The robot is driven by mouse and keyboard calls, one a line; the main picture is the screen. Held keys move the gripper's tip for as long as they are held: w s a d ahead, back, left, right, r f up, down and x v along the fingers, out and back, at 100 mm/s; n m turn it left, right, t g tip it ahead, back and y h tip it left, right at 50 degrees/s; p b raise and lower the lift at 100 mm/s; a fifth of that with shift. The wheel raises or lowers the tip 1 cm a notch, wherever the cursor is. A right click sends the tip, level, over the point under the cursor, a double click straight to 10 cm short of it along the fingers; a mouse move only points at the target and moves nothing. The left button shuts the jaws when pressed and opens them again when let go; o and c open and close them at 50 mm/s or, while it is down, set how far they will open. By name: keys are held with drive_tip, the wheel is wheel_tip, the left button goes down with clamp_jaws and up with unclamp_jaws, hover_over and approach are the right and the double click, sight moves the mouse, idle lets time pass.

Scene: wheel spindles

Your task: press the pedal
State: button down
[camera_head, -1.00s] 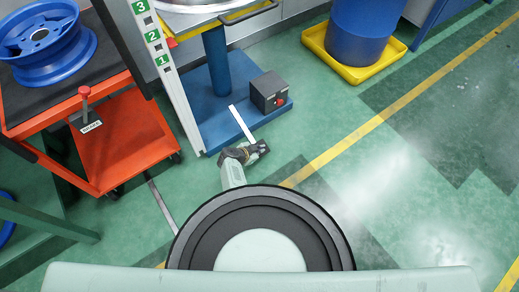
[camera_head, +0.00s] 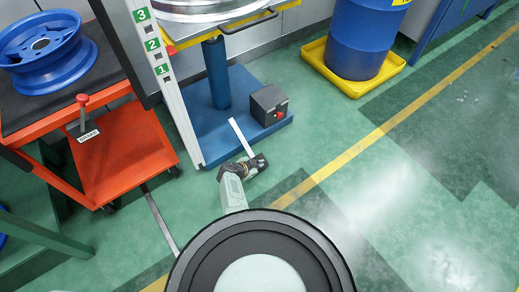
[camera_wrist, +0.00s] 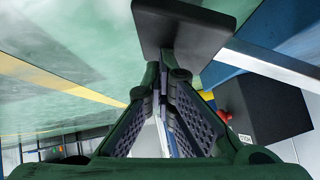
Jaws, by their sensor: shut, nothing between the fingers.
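The pedal is a flat metal bar (camera_head: 242,138) running out from the blue base of the stand, and a dark pad (camera_wrist: 190,28) shows at its end in the wrist view. The bar also shows in the wrist view (camera_wrist: 265,62). My gripper (camera_head: 257,164) is at the outer end of the bar in the head view and largely covers the pad there. In the wrist view my gripper (camera_wrist: 178,75) has its fingertips together and empty, overlapping the pad's edge. I cannot tell whether they touch it.
A dark box with a red button (camera_head: 269,105) sits on the blue base (camera_head: 207,125) beside the bar. An orange cart (camera_head: 120,155) with a blue wheel (camera_head: 42,50) is at left. A blue barrel (camera_head: 365,40) stands in a yellow tray (camera_head: 350,85). The floor at right is clear.

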drive_tip(key=shift+s+f, duration=0.15)
drive_tip(key=shift+f, duration=0.2)
drive_tip(key=shift+s+d+r+p, duration=0.2)
drive_tip(key=shift+r+p, duration=0.3)
drive_tip(key=shift+p, duration=0.45)
drive_tip(key=s+a+r+p, duration=0.3)
drive_tip(key=s+r+p, duration=0.5)
drive_tip(key=p, duration=0.3)
drive_tip(key=shift+r, duration=0.6)
